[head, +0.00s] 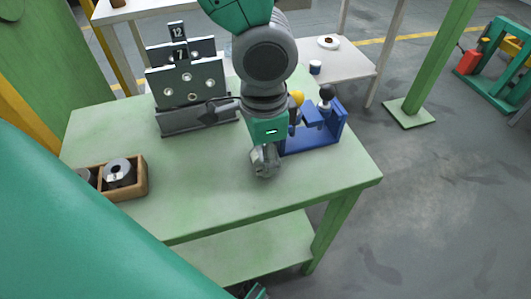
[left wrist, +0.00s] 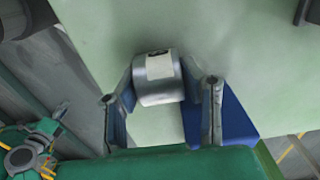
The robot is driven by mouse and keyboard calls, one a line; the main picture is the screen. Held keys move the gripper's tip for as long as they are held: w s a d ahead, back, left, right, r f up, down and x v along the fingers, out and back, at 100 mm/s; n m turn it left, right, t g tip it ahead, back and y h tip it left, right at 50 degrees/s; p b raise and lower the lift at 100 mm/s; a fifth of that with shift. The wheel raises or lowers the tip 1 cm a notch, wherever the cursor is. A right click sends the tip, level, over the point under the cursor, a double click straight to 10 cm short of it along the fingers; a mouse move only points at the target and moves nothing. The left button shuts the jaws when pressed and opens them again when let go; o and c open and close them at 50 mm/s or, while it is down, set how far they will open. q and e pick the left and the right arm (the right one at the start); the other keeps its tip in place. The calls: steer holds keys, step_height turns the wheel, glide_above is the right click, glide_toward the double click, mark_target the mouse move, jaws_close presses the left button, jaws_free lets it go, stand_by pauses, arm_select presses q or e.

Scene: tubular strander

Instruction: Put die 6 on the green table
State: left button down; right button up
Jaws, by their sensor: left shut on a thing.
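My left gripper (head: 265,172) is low over the green table (head: 215,200), in front of the blue fixture. In the left wrist view, its two fingers (left wrist: 162,98) are closed on a grey metal cylinder, the die (left wrist: 157,88), with a white label. The number on the label is too small to read. The green tabletop lies behind the die; I cannot tell whether the die touches it. In the head view the die is mostly hidden by the fingers. My right gripper is not clearly visible.
A wooden box (head: 142,179) with metal dies stands at the table's left. A grey plate rack (head: 190,85) marked 12 and 7 stands at the back left. The blue fixture (head: 322,138) with yellow and black knobs is right of my gripper. The table's front middle is clear.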

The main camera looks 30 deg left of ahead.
mark_target(261, 150)
arm_select(q)
steer(key=c, duration=1.3)
jaws_free()
steer(key=shift+a+f, duration=0.15)
steer(key=shift+a, duration=0.05)
steer(key=shift+c, duration=0.2)
steer(key=o, duration=0.3)
steer(key=shift+a, duration=0.3)
step_height(261, 150, up, 12)
steer(key=p, duration=0.4)
arm_select(e)
steer(key=r, duration=0.4)
steer(key=shift+a+r, duration=0.15)
steer(key=shift+a, duration=0.1)
arm_select(q)
steer(key=shift+d, duration=0.25)
